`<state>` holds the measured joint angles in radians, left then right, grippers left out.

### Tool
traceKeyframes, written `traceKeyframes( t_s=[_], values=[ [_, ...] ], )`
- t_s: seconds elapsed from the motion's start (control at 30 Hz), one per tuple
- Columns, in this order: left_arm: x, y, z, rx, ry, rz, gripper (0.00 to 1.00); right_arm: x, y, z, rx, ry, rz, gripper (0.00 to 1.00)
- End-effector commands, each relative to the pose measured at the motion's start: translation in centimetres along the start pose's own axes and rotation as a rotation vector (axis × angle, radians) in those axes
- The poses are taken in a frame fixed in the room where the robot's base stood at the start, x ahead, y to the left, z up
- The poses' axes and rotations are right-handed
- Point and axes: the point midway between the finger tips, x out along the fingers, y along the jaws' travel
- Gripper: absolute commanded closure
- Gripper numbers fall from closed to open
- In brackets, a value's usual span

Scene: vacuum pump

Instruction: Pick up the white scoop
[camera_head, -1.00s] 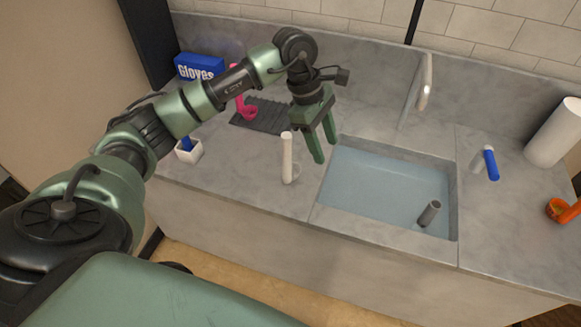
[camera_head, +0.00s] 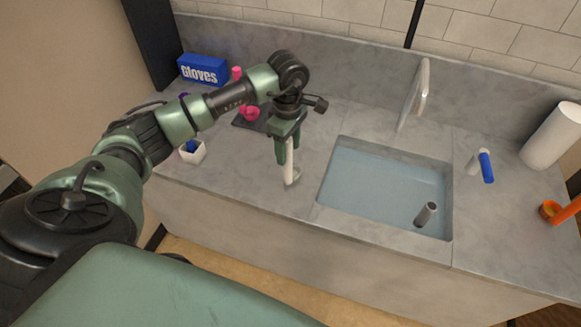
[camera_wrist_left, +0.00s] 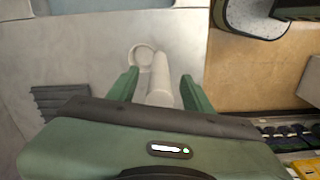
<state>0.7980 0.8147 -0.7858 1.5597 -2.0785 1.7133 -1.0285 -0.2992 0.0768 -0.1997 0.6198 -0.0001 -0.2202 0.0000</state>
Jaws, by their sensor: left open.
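In the left wrist view the left gripper (camera_wrist_left: 160,88) is open, with a gap visible on each side of the handle. My right gripper is in neither view.
The sink (camera_head: 385,190) holds water and a grey cylinder (camera_head: 426,214). A pink scoop (camera_head: 249,112) is on a dark mat behind my arm, near a blue gloves box (camera_head: 203,70). A white cup (camera_head: 193,153) is at left. A blue-and-white item (camera_head: 486,167) lies at right.

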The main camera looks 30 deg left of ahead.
Motion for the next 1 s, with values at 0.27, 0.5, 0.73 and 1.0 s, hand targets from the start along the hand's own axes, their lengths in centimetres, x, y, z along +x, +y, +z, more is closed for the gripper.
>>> traceKeyframes(
  t_s=[0.27,0.5,0.73,1.0],
  values=[
    [0.03,0.02,0.02,0.000,-0.001,0.000,0.80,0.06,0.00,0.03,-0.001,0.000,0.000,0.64],
    [0.00,0.02,0.02,0.000,-0.001,0.001,1.00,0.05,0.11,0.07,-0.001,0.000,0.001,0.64],
    [-0.02,0.03,0.01,0.000,-0.001,0.001,1.00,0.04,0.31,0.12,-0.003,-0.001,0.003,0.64],
    [-0.02,0.03,0.01,0.000,-0.001,0.001,1.00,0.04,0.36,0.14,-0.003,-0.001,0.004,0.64]
  ],
)
